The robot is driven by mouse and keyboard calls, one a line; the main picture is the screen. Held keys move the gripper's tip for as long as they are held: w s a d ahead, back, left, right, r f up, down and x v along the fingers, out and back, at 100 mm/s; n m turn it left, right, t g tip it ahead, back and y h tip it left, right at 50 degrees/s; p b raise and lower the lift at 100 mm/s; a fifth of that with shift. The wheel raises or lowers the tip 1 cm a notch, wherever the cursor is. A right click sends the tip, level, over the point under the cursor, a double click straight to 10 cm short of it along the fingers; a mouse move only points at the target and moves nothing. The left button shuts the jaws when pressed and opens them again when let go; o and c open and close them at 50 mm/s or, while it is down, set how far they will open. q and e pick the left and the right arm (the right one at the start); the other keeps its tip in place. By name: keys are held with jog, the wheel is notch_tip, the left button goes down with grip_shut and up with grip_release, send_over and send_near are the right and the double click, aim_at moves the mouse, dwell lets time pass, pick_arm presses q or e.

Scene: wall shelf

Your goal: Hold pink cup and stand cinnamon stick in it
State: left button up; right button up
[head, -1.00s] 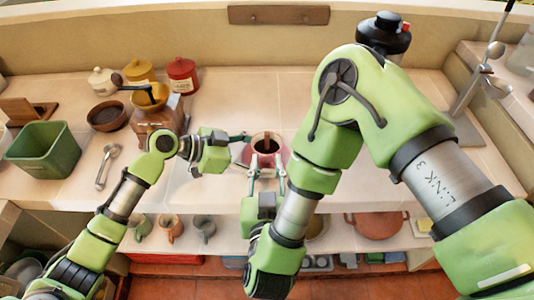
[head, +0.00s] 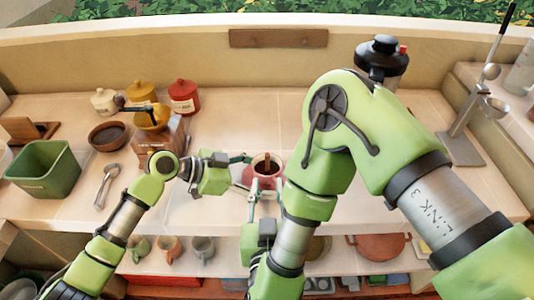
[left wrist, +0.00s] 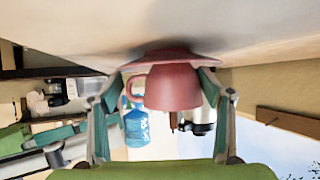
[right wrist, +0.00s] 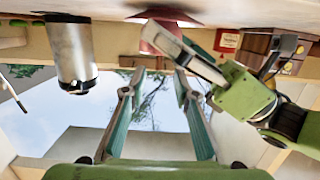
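The pink cup (head: 251,176) stands on a pink saucer (left wrist: 160,61) on the counter, with dark contents inside. A thin brown cinnamon stick (head: 267,160) stands up out of the cup, and its end also shows in the left wrist view (left wrist: 173,121). My left gripper (left wrist: 164,82) has its fingers on both sides of the cup, seemingly against the handle side and the opposite wall. My right gripper (right wrist: 160,76) is open and empty, just in front of the cup. In the right wrist view a left finger covers part of the cup.
Several mugs (head: 203,247) sit on the lower shelf. A metal stand (head: 461,145) is at right. Counter behind the cup is clear.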

pick_arm(q)
jog(key=shift+o, duration=1.3)
